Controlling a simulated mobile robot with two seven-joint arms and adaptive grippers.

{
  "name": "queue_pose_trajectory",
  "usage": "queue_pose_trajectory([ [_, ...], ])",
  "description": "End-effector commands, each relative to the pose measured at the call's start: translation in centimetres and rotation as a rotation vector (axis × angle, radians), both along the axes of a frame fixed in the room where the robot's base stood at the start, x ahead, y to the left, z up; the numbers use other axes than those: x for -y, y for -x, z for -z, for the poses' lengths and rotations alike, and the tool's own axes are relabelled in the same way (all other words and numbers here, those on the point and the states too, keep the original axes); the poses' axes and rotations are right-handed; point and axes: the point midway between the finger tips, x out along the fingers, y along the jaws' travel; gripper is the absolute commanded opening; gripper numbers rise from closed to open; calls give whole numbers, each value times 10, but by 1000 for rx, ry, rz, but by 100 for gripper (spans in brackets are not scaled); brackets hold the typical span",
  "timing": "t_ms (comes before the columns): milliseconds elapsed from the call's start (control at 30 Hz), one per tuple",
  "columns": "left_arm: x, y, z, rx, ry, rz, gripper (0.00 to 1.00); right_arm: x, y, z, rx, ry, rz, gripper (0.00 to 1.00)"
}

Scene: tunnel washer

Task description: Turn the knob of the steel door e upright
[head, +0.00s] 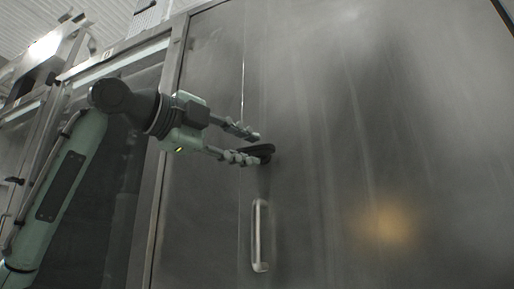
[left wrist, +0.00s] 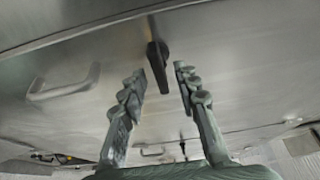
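The steel door (head: 340,130) fills most of the head view. Its black knob (head: 262,150) sticks out near the door's left edge and lies roughly level, crosswise to the upright bar handle below it. My left gripper (head: 256,148) is open at the knob, coming from the left, one finger above and one lower. In the left wrist view the knob (left wrist: 157,68) lies between the two open fingers (left wrist: 159,74), with gaps visible on both sides. I cannot tell how deep it sits between them. My right gripper is not in view.
The bar handle (head: 259,236) stands out from the door below the knob; it also shows in the left wrist view (left wrist: 66,84). A door frame post (head: 165,150) runs along the left, with a glazed panel beyond it. The door's right side is bare.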

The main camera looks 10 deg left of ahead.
Motion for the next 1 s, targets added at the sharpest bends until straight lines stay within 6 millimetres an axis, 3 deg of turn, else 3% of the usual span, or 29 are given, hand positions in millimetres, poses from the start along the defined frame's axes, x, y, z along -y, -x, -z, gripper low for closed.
queue_pose_trajectory([
  [200, 13, -20, -1, -1, 1, 0, 31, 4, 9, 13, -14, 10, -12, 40],
  [500, 15, -23, 0, 1, 1, -1, 31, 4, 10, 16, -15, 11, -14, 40],
  [767, 14, -23, 0, 0, 1, -1, 1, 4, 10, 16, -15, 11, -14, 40],
  [1000, 14, -23, 0, -1, 4, -1, 0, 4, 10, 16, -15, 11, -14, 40],
])
